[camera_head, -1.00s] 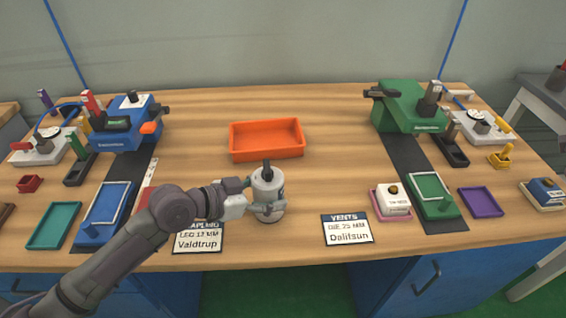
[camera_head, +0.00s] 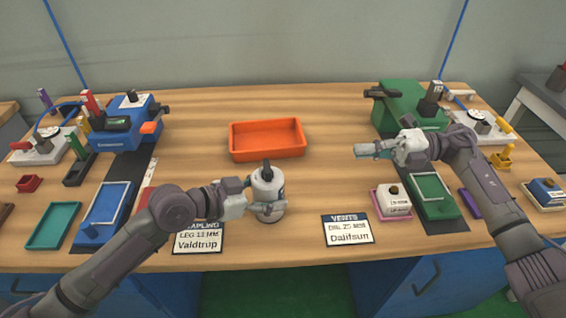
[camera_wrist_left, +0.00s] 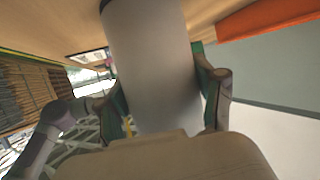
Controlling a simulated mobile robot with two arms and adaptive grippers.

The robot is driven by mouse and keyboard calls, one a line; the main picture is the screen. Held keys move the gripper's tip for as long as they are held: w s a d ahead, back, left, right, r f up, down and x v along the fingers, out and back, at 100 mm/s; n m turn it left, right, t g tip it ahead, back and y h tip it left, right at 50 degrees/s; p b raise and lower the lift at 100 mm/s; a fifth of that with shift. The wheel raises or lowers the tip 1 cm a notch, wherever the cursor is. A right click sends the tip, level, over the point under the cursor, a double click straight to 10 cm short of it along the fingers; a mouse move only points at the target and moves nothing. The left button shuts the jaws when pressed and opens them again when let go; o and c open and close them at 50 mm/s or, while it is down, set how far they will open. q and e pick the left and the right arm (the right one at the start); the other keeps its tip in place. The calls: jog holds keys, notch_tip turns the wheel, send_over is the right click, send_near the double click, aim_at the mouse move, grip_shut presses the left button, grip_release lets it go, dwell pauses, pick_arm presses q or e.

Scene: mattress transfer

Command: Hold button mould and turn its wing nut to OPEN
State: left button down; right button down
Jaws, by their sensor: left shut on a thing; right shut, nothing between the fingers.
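The button mould (camera_head: 267,187), a pale grey-white upright cylinder, stands on the wooden bench in front of the orange tray. A dark wing nut (camera_head: 266,168) sits on its top; I cannot read which way it is set. My left gripper (camera_head: 262,198) is shut around the mould's side. In the left wrist view the mould (camera_wrist_left: 150,65) fills the middle, with a finger on each side. My right gripper (camera_head: 361,151) is shut and empty, above the bench to the right of the mould and apart from it, with its fingers pointing left.
The orange tray (camera_head: 267,155) lies behind the mould. A blue press (camera_head: 125,125) is at the left and a green machine (camera_head: 405,108) at the right. The bench between mould and right gripper is clear.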

jog(key=g, duration=0.2)
send_near(267, 170)
jog(key=w+a+f, duration=0.1)
jog(key=a, duration=0.5)
jog(key=shift+a+f, duration=0.2)
jog(key=shift+a, duration=0.1)
jog(key=shift+w+a+n+g, duration=0.15)
jog(key=shift+w+n+g, duration=0.25)
jog(key=shift+n+g, duration=0.55)
jog(key=shift+w+a+n+g+h, duration=0.15)
jog(key=shift+w+a+n+g, duration=0.25)
jog(key=shift+g, duration=0.2)
jog(key=shift+w+a+n+g+h, duration=0.15)
jog(key=shift+w+a+n+g, duration=0.2)
jog(key=shift+a+g, duration=0.2)
jog(key=a+n+g+h, duration=0.1)
jog(key=g, duration=0.1)
jog(key=shift+w+a+n+g, duration=0.1)
jog(key=shift+a+n+g, duration=0.2)
jog(key=shift+a, duration=0.1)
